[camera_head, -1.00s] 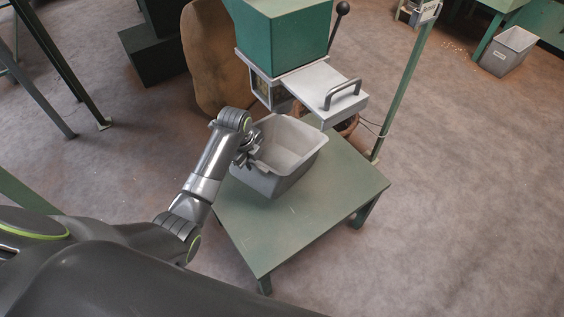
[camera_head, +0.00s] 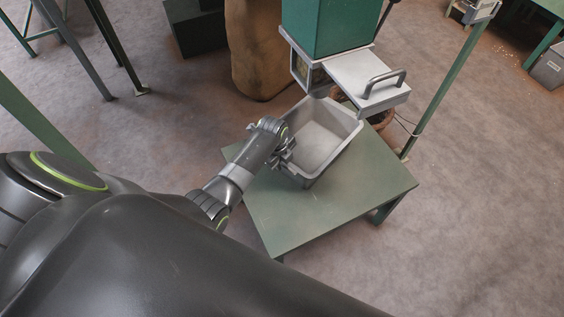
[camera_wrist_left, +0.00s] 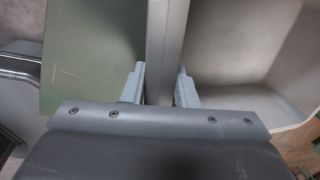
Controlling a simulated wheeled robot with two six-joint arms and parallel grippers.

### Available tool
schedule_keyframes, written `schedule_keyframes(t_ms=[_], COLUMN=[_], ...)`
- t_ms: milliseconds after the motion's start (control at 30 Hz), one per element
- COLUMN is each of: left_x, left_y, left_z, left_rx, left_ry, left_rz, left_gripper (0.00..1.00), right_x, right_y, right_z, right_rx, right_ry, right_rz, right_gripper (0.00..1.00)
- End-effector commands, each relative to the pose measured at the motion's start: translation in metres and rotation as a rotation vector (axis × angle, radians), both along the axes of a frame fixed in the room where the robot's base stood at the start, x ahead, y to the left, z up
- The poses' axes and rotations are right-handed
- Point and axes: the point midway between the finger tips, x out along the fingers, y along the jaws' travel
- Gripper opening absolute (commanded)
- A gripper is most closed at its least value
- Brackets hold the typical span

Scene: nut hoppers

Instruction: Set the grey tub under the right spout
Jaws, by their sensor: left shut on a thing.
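The grey tub (camera_head: 338,113) is at the small green table, its open top facing up and its inside looking empty. It is just below and in front of the hopper's grey outlet (camera_head: 308,72); I cannot tell whether its base touches the table. My left gripper (camera_head: 287,150) is shut on the tub's near left wall. In the left wrist view, the tub's rim (camera_wrist_left: 166,45) runs between the two fingers (camera_wrist_left: 158,88). The hopper's outlet hides no large part of the tub. My right gripper is not in view.
The green hopper (camera_head: 330,25) has a grey plate with a handle (camera_head: 384,82) overhanging the table's back. A green post (camera_head: 450,85) stands to the right. The green table (camera_head: 330,215) is bare in front. Another grey tub (camera_head: 550,68) is at the far right.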

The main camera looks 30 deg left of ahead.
Motion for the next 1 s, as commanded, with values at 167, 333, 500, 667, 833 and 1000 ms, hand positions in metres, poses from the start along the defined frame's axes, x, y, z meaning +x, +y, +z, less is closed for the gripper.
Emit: schedule_keyframes(t_ms=[167,333,500,667,833,1000], left_x=[0.000,-0.001,0.000,0.000,-0.001,-0.005], left_y=[0.000,0.000,0.000,0.000,0.000,0.002], left_z=[-0.005,-0.005,-0.004,-0.004,0.005,0.030], left_rx=[0.000,0.001,0.000,0.000,-0.001,0.000], left_ry=[-0.001,0.002,0.000,-0.001,-0.002,-0.003], left_rz=[0.000,0.000,0.000,0.000,0.000,-0.001], left_gripper=[0.00,0.36,0.48,0.48,0.48,0.48], right_x=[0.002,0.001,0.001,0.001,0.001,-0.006], right_y=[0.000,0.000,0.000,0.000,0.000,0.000], right_z=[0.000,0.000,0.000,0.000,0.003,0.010], right_rx=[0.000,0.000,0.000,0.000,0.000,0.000], right_ry=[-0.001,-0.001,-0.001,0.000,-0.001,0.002], right_rz=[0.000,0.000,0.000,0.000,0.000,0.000], right_gripper=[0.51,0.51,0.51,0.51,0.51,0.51])
